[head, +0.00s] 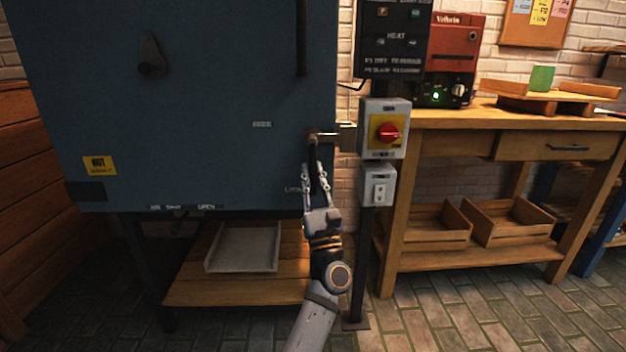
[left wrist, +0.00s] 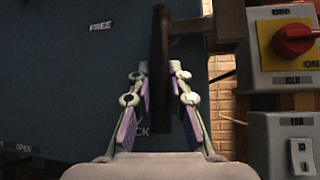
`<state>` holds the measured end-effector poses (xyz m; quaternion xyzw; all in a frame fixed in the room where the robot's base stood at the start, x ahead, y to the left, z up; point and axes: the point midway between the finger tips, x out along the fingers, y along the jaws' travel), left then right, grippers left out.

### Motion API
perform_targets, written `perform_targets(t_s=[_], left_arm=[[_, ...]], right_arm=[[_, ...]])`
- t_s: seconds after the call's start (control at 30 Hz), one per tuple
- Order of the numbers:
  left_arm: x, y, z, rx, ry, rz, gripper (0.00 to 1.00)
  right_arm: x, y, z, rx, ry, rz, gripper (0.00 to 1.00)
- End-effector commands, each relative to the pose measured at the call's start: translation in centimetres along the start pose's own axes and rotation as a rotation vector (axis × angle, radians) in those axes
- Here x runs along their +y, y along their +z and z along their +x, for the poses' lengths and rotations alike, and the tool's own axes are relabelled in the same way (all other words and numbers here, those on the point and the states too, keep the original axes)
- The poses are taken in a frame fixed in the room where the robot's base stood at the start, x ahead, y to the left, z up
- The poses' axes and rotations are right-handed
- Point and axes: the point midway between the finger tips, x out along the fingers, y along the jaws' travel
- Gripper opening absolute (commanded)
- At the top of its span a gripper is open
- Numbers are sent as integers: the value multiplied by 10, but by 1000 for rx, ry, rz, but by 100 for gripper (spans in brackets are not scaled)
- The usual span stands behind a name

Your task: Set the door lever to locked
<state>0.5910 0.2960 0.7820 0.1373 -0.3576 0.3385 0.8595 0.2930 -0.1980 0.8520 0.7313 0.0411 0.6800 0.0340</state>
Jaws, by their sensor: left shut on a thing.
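The dark door lever (head: 313,150) is at the right edge of the blue-grey kiln door (head: 210,110) and hangs down from its pivot. My left gripper (head: 315,172) is shut on the lever's lower part, one finger on each side. In the left wrist view the lever (left wrist: 160,50) runs upright between the two fingers (left wrist: 160,80). A label partly hidden by the fingers, ending in "CK" (left wrist: 142,132), is by the lever's lower end. A "FREE" label (left wrist: 100,26) is higher up on the left. My right gripper is not in view.
A grey switch box with a red knob (head: 389,132) stands close right of the lever, with a smaller white switch box (head: 377,186) below it. A wooden bench (head: 480,119) is at the right. A grey tray (head: 243,247) lies on the shelf under the kiln.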

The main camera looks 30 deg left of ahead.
Motion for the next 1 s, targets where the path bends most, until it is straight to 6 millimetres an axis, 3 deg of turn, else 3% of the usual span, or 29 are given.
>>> perform_targets(t_s=[0.57,0.6,0.77,1.0], left_arm=[[-1,-1,0,6,7,-14,0],[-1,-1,0,6,7,-14,20],[-1,0,0,5,7,-12,41],[0,0,0,4,8,-11,41]], right_arm=[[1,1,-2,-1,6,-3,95],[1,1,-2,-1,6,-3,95],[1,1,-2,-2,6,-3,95],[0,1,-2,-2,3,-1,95]])
